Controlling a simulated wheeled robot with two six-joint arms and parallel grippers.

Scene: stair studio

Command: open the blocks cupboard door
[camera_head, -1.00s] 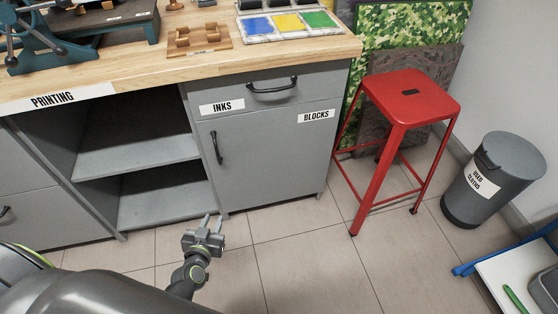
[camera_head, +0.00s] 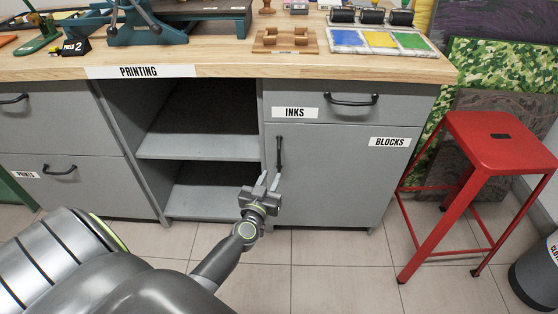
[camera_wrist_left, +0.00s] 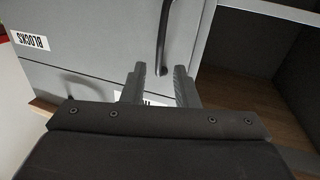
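The blocks cupboard door (camera_head: 330,180) is a flat grey panel, shut, with a BLOCKS label (camera_head: 390,142) at its upper right. Its black vertical bar handle (camera_head: 279,153) is near the left edge. My left gripper (camera_head: 269,180) is open and empty, with its fingertips close to the handle's lower end in the head view. In the wrist view, which is upside down, the handle (camera_wrist_left: 163,38) lies ahead of the gap between the open fingers (camera_wrist_left: 160,72). I cannot tell any contact. My right gripper is not in view.
An open shelf bay (camera_head: 200,150) adjoins the door's left side. The INKS drawer (camera_head: 350,103) above is shut. A red stool (camera_head: 490,145) stands right of the cupboard, with a grey bin (camera_head: 535,280) beyond it. The tiled floor before the door is clear.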

